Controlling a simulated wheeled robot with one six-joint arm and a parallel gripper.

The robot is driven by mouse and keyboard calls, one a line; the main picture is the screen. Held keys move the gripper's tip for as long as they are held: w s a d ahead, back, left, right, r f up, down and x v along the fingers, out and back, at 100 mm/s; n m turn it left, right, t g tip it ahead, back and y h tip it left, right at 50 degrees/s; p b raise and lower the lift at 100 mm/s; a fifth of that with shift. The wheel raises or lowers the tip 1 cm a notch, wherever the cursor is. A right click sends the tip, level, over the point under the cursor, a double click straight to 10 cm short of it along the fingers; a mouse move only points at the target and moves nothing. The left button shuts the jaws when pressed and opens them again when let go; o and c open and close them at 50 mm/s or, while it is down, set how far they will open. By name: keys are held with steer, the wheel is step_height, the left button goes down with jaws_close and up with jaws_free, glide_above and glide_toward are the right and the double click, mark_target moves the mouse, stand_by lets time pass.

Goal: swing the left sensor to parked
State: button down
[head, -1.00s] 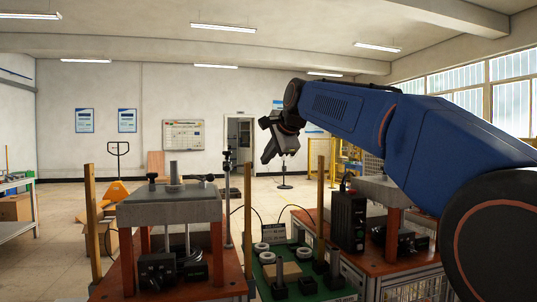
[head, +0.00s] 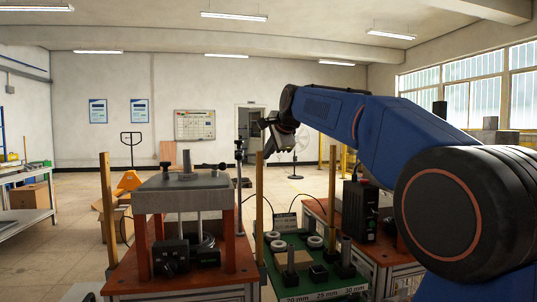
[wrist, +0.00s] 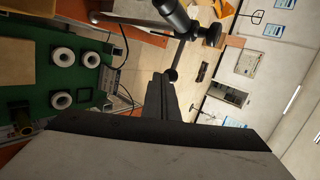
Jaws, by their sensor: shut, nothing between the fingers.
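The left heater station has a grey top plate (head: 184,194) on red posts, with an upright grey rod through it. What looks like the left sensor (head: 210,166) is a small dark barrel lying level above the plate's right side, beside a thin upright stand (head: 239,165). In the wrist view a grey cylinder with a dark knob, probably this sensor (wrist: 176,14), shows at the top. My gripper (head: 270,147) is shut and empty, to the right of the stand in the picture. Its fingers (wrist: 170,78) appear below the cylinder in the wrist view, apart from it.
Wooden posts (head: 259,205) stand at the station's edges. A green board (head: 318,287) with white rings and dark blocks lies to the right. A black box (head: 359,210) stands on the right station. Open floor lies behind.

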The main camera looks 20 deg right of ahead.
steer(key=shift+w+d+r, duration=0.15)
steer(key=shift+w, duration=0.3)
steer(key=shift+w+d+r, duration=0.1)
steer(key=shift+w+d, duration=0.05)
steer(key=shift+w, duration=0.3)
